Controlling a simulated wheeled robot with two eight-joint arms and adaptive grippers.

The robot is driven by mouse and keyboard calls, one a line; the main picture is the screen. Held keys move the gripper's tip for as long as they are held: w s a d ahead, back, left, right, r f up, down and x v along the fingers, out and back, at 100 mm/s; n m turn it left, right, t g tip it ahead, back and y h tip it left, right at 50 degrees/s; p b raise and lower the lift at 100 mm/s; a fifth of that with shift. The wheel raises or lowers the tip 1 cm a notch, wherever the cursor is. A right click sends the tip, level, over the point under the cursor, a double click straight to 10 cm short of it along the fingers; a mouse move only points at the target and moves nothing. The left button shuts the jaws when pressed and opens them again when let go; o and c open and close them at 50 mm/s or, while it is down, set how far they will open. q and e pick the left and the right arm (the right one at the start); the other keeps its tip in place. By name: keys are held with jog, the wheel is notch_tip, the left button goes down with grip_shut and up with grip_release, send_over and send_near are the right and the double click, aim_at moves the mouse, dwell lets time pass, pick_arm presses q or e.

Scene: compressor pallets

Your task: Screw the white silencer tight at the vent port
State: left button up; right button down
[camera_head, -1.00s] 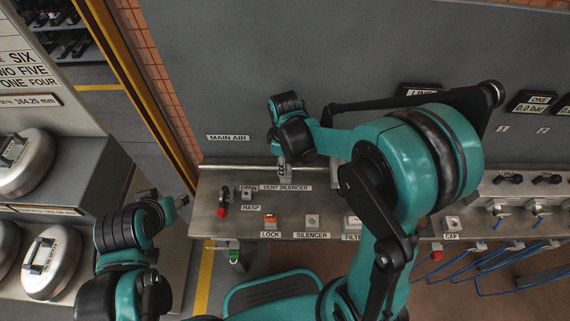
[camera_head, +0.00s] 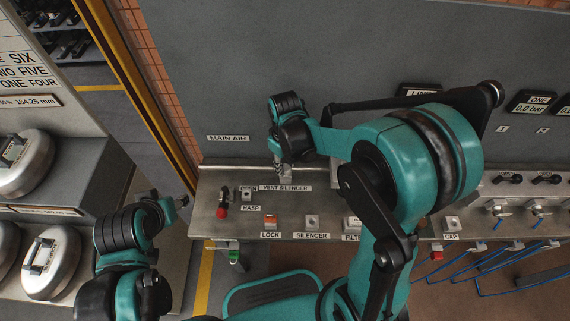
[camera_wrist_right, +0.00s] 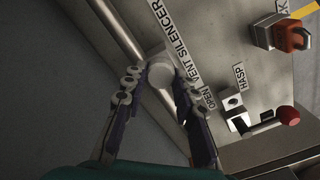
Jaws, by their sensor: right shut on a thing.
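The white silencer (camera_wrist_right: 160,75) is a pale round piece between my right fingertips in the right wrist view, at the shelf spot labelled VENT SILENCER (camera_head: 286,188). My right gripper (camera_wrist_right: 158,80) is shut on it from above; it also shows in the head view (camera_head: 279,166). The vent port under the silencer is hidden, so I cannot tell how far it is threaded. My left gripper (camera_head: 181,201) hangs at the left, apart from the shelf; its jaw opening is too small to read.
On the metal shelf nearby stand a red-knobbed lever (camera_head: 221,212), a hasp block (camera_head: 246,193), an orange lock (camera_head: 270,220) and an empty-looking SILENCER holder (camera_head: 312,221). A grey wall rises behind.

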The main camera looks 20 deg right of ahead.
aim_at(286, 167)
jog(key=m, duration=0.3)
jog(key=c, duration=1.1)
grip_release()
jog(key=shift+c, duration=0.2)
notch_tip(286, 167, up, 12)
jog(key=s+d+m+t, duration=0.1)
jog(key=s+d+t, duration=0.1)
jog(key=s, duration=0.3)
jog(key=s+d+m+t, duration=0.2)
jog(key=s+t, duration=0.3)
jog(key=shift+s+d+r, duration=0.15)
jog(key=shift+s+d, duration=0.2)
jog(key=shift+d, duration=0.05)
